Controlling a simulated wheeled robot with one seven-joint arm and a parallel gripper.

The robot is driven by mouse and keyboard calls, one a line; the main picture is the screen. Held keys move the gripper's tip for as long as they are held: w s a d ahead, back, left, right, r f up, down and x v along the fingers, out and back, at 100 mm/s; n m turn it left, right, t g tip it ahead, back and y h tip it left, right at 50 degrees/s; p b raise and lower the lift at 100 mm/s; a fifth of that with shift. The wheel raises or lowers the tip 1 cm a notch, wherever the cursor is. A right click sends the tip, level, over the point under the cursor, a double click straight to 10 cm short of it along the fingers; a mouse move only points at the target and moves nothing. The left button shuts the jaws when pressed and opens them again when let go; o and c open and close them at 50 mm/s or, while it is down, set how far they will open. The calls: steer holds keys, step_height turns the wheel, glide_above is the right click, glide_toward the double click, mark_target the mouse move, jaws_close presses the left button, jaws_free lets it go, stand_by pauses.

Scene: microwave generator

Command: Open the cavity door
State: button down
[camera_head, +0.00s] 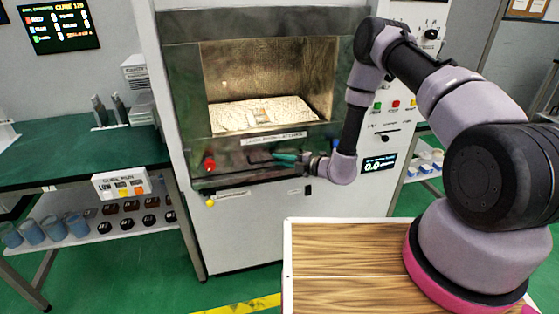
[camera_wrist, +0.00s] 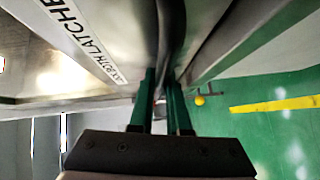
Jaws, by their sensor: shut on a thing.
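The cavity door (camera_head: 180,90) is on the front of the white generator cabinet. It has a dark frame around a window through which a lit cavity (camera_head: 270,85) with a pale, speckled floor shows. A label strip (camera_head: 272,139) runs below the window, and it also shows in the wrist view (camera_wrist: 82,38). My gripper (camera_head: 284,158) is at the lower part of the door, its green fingers shut on a dark handle bar. In the wrist view, the fingers (camera_wrist: 161,100) close around this handle bar (camera_wrist: 171,35). The exact contact is partly hidden.
A red knob (camera_head: 209,164) and a yellow knob (camera_head: 210,203) are left of my gripper. A control panel with coloured buttons (camera_head: 395,104) is at the right. A green bench (camera_head: 75,158) stands left. Green floor is free before the cabinet.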

step_height(320, 180, up, 41)
steer(key=shift+f, duration=0.2)
stand_by(0.4)
steer(key=c, duration=0.9)
jaws_free()
steer(key=v, duration=1.1)
